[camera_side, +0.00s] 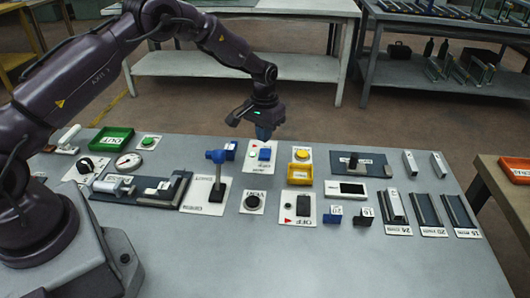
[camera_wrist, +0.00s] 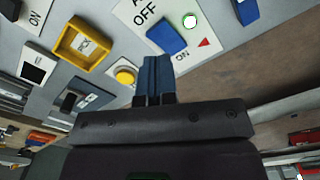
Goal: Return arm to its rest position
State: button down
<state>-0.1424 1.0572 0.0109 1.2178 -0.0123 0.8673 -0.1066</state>
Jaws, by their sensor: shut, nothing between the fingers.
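My gripper (camera_side: 264,131) hangs over the far edge of the grey work table (camera_side: 330,262), near its middle. In the wrist view its two blue fingers (camera_wrist: 157,80) are pressed together with nothing between them. In the side view, the fingers appear just behind a blue rocker switch (camera_side: 264,154) on a white plate. The same blue switch shows in the wrist view (camera_wrist: 166,37), beside a lit green lamp (camera_wrist: 190,20). I cannot tell the exact height of the fingertips above the table.
A yellow button (camera_side: 302,154) and a yellow tray (camera_side: 300,174) stand right of my gripper. A green tray (camera_side: 110,140) sits far left. Metal profiles (camera_side: 395,206) lie at the right. The front of the table is clear.

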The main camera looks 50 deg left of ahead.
jog(key=shift+r, duration=0.6)
jog(key=shift+s+d+f+g, duration=0.1)
jog(key=shift+s+f+g, duration=0.1)
jog(key=shift+s+f, duration=0.3)
jog(key=shift+s+d+f+g, duration=0.1)
jog(key=shift+s+f+g, duration=0.1)
jog(key=shift+s, duration=0.45)
jog(key=s+d+r+m+t, duration=0.1)
jog(key=s+d+r+t, duration=0.2)
jog(key=s+r, duration=1.1)
jog(key=s+d+r+m+t, duration=0.2)
jog(key=s+d+r+t, duration=0.1)
jog(key=s+r, duration=1.1)
jog(key=shift+s+d+r, duration=0.2)
jog(key=shift+s+d, duration=0.45)
jog(key=shift+s, duration=0.15)
